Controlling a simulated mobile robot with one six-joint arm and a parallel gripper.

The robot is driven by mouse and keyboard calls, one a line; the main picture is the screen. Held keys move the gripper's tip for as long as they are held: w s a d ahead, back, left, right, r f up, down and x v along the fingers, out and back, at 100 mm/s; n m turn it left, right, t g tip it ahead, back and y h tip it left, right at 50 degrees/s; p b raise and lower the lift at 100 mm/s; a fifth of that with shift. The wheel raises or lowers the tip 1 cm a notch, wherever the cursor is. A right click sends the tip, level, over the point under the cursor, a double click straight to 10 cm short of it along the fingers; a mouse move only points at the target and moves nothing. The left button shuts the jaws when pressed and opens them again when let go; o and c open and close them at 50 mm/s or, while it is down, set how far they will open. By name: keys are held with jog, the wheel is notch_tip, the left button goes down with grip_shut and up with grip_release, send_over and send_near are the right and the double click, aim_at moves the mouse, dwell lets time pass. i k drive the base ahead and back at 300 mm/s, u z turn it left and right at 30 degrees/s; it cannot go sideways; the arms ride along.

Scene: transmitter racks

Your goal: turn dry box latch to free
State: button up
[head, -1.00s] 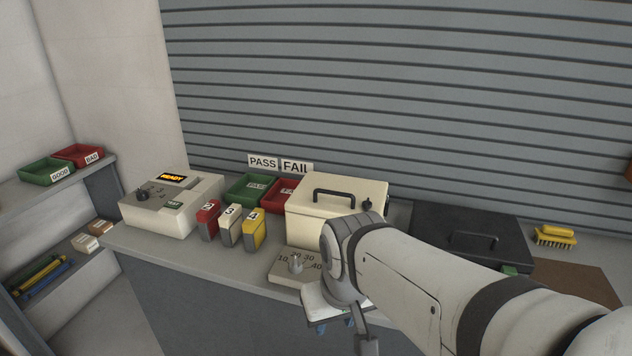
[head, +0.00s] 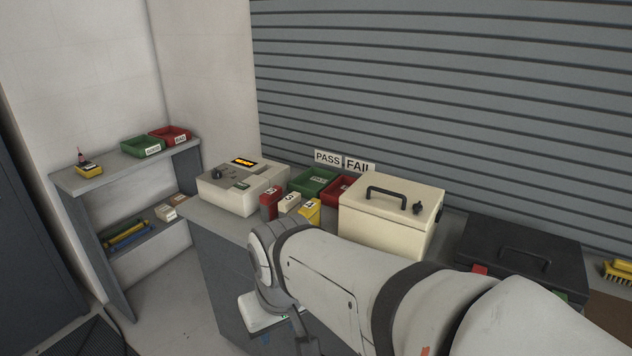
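The dry box appears to be the cream box (head: 388,222) on the bench, with its lid down and a black handle (head: 388,193) on top. A small dark knob, which looks like the latch (head: 418,208), sits near the right end of its lid. Its setting is too small to read. My gripper (head: 272,333) hangs low in front of the bench, left of and below the cream box, well apart from it. My arm hides most of the gripper and the lower front of the box; whether the fingers are open cannot be seen.
A black case (head: 522,252) stands right. Shelves (head: 128,172) are far left.

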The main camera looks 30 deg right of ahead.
aim_at(417, 207)
jog(key=u, duration=0.15)
jog(key=k, duration=1.8)
jog(key=z, duration=0.65)
jog(key=i, duration=1.5)
jog(key=z, duration=0.05)
